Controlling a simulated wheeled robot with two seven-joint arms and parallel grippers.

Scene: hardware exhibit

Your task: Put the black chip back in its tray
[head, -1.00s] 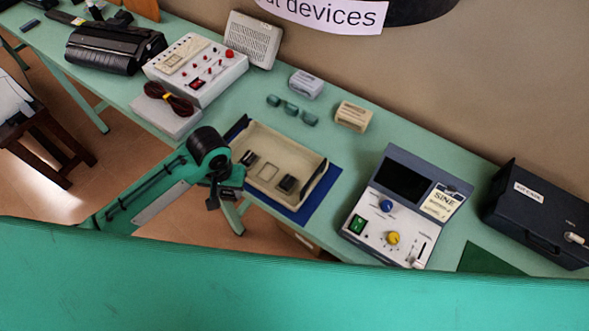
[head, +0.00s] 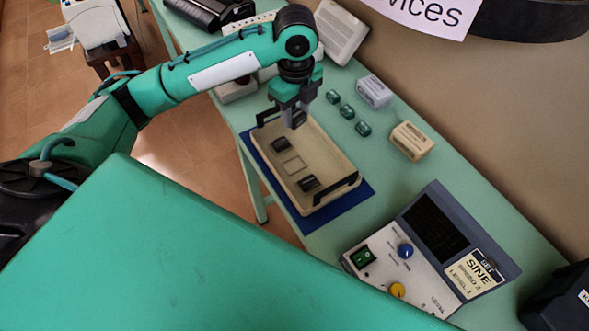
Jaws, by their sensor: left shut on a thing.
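The cream tray (head: 334,158) lies on a blue mat (head: 311,223) on the green table. One black chip (head: 281,145) sits in its far part and another black chip (head: 309,184) in its near part. Between them is an empty square outline. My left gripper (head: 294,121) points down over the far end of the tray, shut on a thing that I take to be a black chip. The held thing is barely visible between the grey fingers. Whether it touches the tray cannot be told. My right gripper is out of view.
Several small green pieces (head: 347,111) lie right of the tray, near a grey box (head: 374,91) and a beige box (head: 411,141). A sine instrument (head: 420,250) stands at the near right. A white panel device is partly behind my left arm.

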